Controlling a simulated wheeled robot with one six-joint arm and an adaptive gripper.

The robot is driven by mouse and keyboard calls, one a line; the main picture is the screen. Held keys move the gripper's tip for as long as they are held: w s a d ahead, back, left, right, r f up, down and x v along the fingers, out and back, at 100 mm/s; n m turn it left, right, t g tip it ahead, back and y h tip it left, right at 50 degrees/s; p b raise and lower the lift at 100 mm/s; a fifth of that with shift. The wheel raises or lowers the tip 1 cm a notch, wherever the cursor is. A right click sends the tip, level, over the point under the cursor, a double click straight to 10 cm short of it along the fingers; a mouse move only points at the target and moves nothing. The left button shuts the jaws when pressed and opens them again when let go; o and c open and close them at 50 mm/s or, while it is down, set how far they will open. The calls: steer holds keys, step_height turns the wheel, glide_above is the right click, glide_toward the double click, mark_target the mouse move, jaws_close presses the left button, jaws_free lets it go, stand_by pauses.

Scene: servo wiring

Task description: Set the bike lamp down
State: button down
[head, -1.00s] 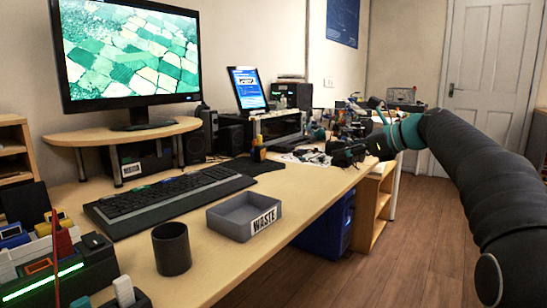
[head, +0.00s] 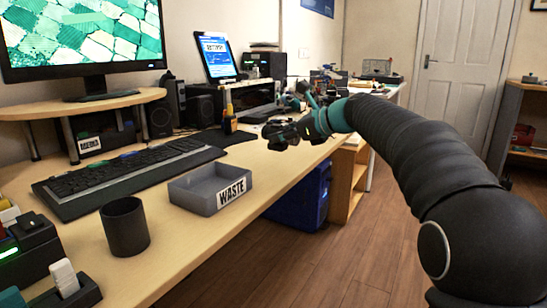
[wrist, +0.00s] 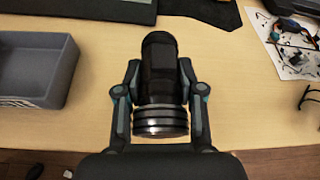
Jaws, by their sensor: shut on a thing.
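The bike lamp (wrist: 158,75) is a dark cylinder with a wider ribbed end, seen in the middle of the wrist view. My gripper (wrist: 158,90) is shut on it, with a finger on either side. In the head view my gripper (head: 287,133) is over the right edge of the desk (head: 180,262), beyond the waste tray. There the lamp is hard to tell from the dark fingers. The wrist view shows bare wood below the lamp; whether the lamp touches it I cannot tell.
The grey tray labelled WASTE (head: 232,193) is left of my gripper. A dark cup (head: 125,226) and a keyboard (head: 130,175) are farther left. A white sheet with small parts (wrist: 288,55) lies to the right in the wrist view. Bare desk lies between tray and sheet.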

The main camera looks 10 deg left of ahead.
mark_target(283, 150)
steer(key=shift+s+a+f, duration=0.2)
steer(key=shift+a+f, duration=0.25)
steer(key=shift+a, duration=0.35)
steer(key=shift+f, duration=0.15)
steer(key=shift+f+b, duration=0.9)
steer(key=shift+f, duration=0.95)
steer(key=shift+f, duration=0.1)
steer(key=c, duration=0.7)
jaws_free()
